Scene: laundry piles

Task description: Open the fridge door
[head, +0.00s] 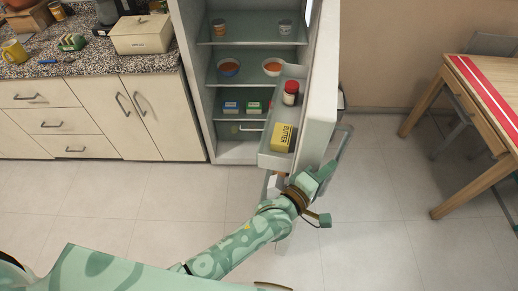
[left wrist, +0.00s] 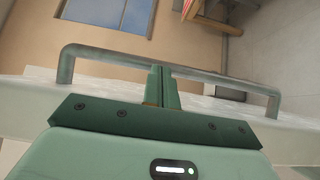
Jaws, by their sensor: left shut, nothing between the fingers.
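The fridge (head: 238,153) stands at the top middle of the head view, with its lit shelves exposed. Its door (head: 322,95) stands wide open, swung out toward me on the right. A grey bar handle (head: 344,150) runs along the door's outer face, and it also shows in the left wrist view (left wrist: 66,66). My left gripper (head: 327,170) is at the lower outer side of the door. In the left wrist view its fingers (left wrist: 161,75) are shut and empty, close beside the handle bar; I cannot tell whether they touch it. My right gripper is not in view.
The door bin (head: 268,159) holds a red-capped jar (head: 291,92) and a yellow butter box (head: 281,138). Bowls and small boxes stand on the fridge shelves. Cabinets (head: 75,120) are at left, a wooden table (head: 460,185) at right. The floor between door and table is clear.

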